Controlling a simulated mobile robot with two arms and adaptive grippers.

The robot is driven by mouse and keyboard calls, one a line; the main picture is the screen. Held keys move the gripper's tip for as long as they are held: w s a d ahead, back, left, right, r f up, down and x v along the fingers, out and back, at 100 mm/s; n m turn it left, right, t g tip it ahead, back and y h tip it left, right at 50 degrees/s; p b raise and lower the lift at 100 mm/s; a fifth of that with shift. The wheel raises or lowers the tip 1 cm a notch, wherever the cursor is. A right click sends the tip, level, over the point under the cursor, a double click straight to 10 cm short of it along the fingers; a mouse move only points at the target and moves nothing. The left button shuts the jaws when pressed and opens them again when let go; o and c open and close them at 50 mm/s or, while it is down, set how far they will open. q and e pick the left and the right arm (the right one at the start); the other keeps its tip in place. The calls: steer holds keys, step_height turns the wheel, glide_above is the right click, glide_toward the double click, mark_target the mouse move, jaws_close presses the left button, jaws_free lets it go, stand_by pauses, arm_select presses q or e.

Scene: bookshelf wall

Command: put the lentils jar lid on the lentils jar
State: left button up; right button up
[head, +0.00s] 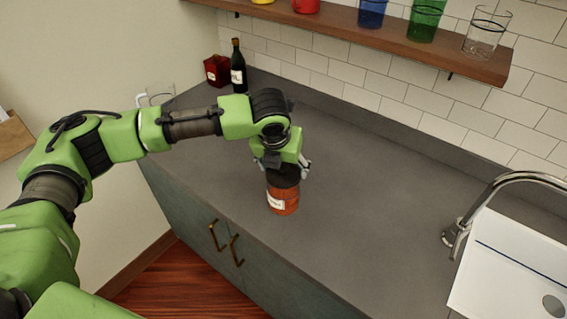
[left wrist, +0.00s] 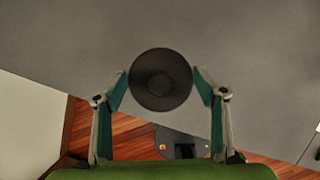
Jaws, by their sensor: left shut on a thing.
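The lentils jar (head: 282,201), with orange-red contents and a pale label, stands upright on the grey counter in the head view. The dark round lid (head: 284,180) is right at the top of the jar; I cannot tell whether it is fully seated. My left gripper (head: 284,172) is above the jar, pointing down, shut on the lid. In the left wrist view the lid (left wrist: 160,80) shows as a dark disc between the two fingertips and hides the jar beneath. My right gripper is not in view.
The grey counter (head: 365,200) is clear around the jar. A dark bottle (head: 238,70) and a red canister (head: 216,71) stand at the back left corner. A wooden shelf (head: 400,45) with cups and glasses hangs above. A faucet (head: 470,215) and white sink (head: 510,265) are at the right.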

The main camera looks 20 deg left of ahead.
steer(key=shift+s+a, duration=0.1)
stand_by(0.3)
arm_select(q)
steer(key=o, duration=1.2)
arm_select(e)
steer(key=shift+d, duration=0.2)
arm_select(q)
steer(key=shift+r, duration=0.1)
steer(key=v, duration=1.2)
